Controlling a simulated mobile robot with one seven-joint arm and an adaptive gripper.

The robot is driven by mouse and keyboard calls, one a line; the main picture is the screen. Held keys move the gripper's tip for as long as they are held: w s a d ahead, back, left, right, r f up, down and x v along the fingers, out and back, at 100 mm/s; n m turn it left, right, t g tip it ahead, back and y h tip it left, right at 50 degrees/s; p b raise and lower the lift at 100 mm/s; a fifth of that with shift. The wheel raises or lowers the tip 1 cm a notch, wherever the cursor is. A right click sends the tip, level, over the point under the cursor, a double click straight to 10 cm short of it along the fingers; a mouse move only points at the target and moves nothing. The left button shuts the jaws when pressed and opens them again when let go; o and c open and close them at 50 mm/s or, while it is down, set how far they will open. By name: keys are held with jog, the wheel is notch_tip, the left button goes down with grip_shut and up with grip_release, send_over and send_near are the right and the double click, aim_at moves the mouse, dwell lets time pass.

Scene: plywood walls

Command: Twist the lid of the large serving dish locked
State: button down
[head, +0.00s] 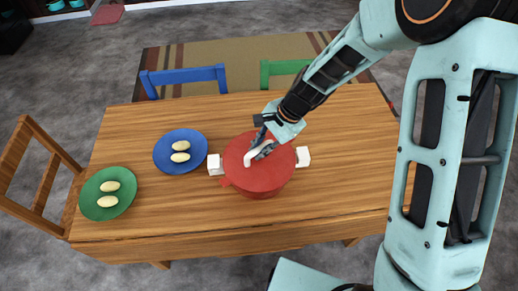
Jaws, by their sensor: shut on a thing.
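The large serving dish (261,193) is a red round pot with white side handles, standing on the wooden table right of its middle. Its red lid (240,178) sits on top and has a white bar handle (259,152) across it. My gripper (262,148) reaches down from the upper right and is shut on the lid's white handle. A small red tab on the lid's rim points to the lower left, apart from the left white side handle. The fingers hide part of the lid handle.
The wooden table (340,150) is clear on its right side. A blue plate (166,159) and a green plate (99,205) each carry two pale oval pieces. Blue (184,76) and green (283,67) chairs stand behind, and a wooden chair (40,180) at left.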

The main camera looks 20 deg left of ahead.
jog(key=shift+m, duration=0.4)
jog(key=shift+f+m+t, duration=0.1)
jog(key=shift+m+t, duration=0.2)
jog(key=shift+m, duration=0.1)
jog(key=shift+m+t+b, duration=0.3)
jog(key=shift+m+t, duration=0.1)
jog(key=shift+m, duration=0.4)
jog(key=m+t, duration=0.1)
jog(key=m, duration=0.2)
jog(key=c, duration=1.8)
grip_release()
jog(key=shift+c, duration=0.2)
